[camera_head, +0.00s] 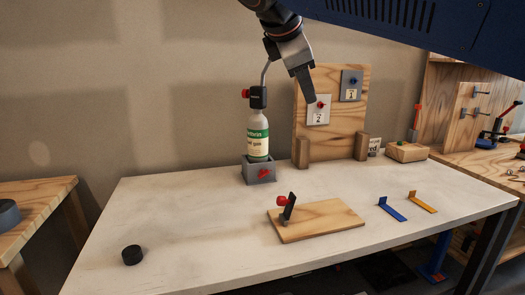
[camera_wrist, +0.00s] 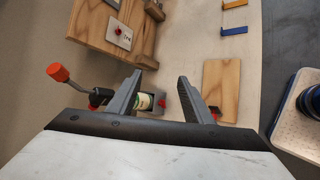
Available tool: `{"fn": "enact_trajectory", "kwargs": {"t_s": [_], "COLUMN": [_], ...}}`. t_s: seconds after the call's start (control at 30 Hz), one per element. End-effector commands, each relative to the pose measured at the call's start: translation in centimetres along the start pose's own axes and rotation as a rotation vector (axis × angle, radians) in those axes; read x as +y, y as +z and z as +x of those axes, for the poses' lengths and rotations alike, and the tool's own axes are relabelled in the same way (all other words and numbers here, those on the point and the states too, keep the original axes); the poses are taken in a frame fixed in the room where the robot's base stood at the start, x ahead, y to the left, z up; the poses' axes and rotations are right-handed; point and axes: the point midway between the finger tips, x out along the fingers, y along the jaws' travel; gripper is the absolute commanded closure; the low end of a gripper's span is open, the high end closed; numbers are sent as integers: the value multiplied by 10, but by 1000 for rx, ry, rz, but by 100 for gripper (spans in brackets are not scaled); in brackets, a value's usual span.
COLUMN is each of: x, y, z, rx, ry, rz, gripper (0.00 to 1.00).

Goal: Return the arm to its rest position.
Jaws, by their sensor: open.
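My gripper (camera_head: 304,80) is in the air above the back of the white table (camera_head: 190,215), in front of the upright wooden board (camera_head: 334,80). In the wrist view its two fingers (camera_wrist: 161,95) are spread apart with nothing held between them. Below and beyond them shows a bottle with a green and white label (camera_head: 257,138), standing in a grey holder (camera_head: 259,172) in the head view.
A flat wooden board (camera_head: 330,222) with a red-knobbed clamp (camera_head: 287,207) lies mid-table. A blue bracket (camera_head: 391,209), a yellow bracket (camera_head: 423,202) and a black puck (camera_head: 132,255) lie around it. A wooden block (camera_head: 406,152) is back right. The table's front left is mostly clear.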

Motion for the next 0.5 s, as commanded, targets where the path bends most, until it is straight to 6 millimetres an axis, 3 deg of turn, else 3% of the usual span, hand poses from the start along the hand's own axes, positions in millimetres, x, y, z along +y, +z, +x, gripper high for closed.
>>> {"fn": "enact_trajectory", "kwargs": {"t_s": [0.03, 0.2, 0.5], "x": [-17, -78, -203], "y": [12, 36, 62], "z": [16, 60, 122], "rx": [7, 45, 87], "ry": [-28, -120, -287], "rz": [49, 239, 631], "gripper": [54, 54, 54]}}
